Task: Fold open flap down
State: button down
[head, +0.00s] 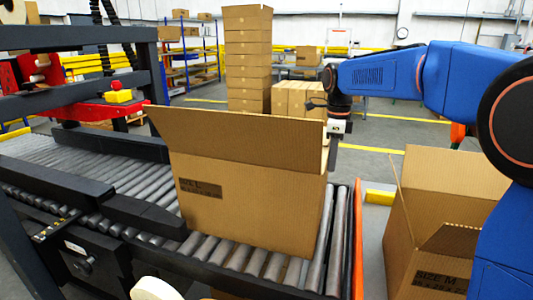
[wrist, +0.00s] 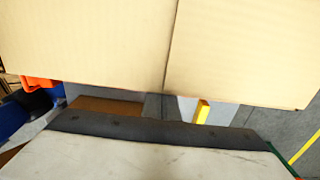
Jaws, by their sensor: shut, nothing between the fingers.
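A brown cardboard box (head: 262,210) marked SIZE L stands on the roller conveyor in the head view. Its near long flap (head: 235,138) stands up, leaning slightly outward, and hides the box's top and far flaps. My gripper (head: 332,166) points down at the box's right end, just past the flap's right edge, with its fingers shut and empty. I cannot tell whether it touches the cardboard. In the wrist view, cardboard panels (wrist: 90,45) with a seam between them fill the upper half, close to the camera. A pale block with a dark edge (wrist: 150,130) fills the bottom.
An open SIZE M box (head: 440,205) stands at the right, beyond the conveyor's orange edge (head: 358,240). A dark machine frame with a red part (head: 95,108) is at the left. Stacked cartons (head: 248,60) stand behind. Empty rollers (head: 70,165) extend left of the box.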

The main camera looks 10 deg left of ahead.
jog(key=w+a, duration=0.2)
jog(key=a, duration=0.8)
jog(key=w+a, duration=0.2)
jog(key=a, duration=0.9)
dwell(0.6)
jog(key=shift+w, duration=0.1)
jog(key=d, duration=0.2)
jog(key=s+d, duration=0.1)
jog(key=shift+d, duration=0.4)
jog(key=shift+w, duration=0.1)
notch_tip(320, 180, up, 11)
jog(key=shift+f, duration=0.2)
dwell(0.7)
